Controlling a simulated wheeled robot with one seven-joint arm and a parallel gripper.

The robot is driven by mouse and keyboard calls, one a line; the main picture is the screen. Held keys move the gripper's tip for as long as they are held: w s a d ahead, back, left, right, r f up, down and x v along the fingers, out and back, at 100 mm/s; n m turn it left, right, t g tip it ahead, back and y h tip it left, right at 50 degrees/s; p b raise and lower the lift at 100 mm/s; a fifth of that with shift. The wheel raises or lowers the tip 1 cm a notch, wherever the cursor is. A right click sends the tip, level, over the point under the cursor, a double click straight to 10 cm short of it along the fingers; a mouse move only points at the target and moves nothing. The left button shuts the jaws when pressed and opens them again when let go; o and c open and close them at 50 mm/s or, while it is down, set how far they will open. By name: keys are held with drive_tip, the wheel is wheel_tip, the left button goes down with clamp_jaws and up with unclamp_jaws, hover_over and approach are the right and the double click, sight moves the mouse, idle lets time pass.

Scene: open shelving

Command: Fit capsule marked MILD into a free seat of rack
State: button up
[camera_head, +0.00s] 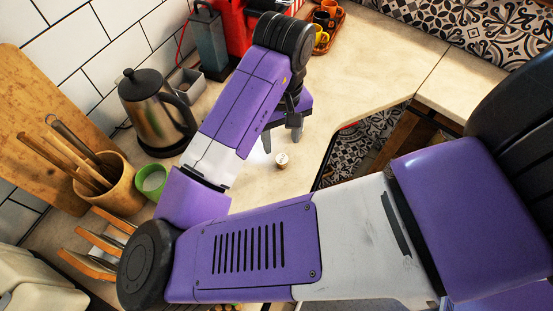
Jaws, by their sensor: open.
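A small capsule (281,160) with a pale top and brown side stands on the beige counter near its inner edge. Its marking is too small to read, so I cannot tell if it is the MILD one. My gripper (281,143) points down just behind the capsule in the picture, with its fingers apart and nothing seen between them. I cannot tell its height above the counter. Small coloured round things (225,307) show at the bottom edge below my arm. They may belong to the rack, but my arm hides most of that area and no seat is visible.
A steel kettle (157,112), a green cup (152,180), a utensil pot (112,187) and a wooden slatted holder (92,262) stand at left. A red machine (236,28) and a cup tray (329,30) are behind. The counter right of my gripper is clear up to its edge.

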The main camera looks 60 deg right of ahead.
sight(282, 160)
drive_tip(key=shift+s+f, duration=0.15)
drive_tip(key=shift+f, duration=3.7)
clamp_jaws()
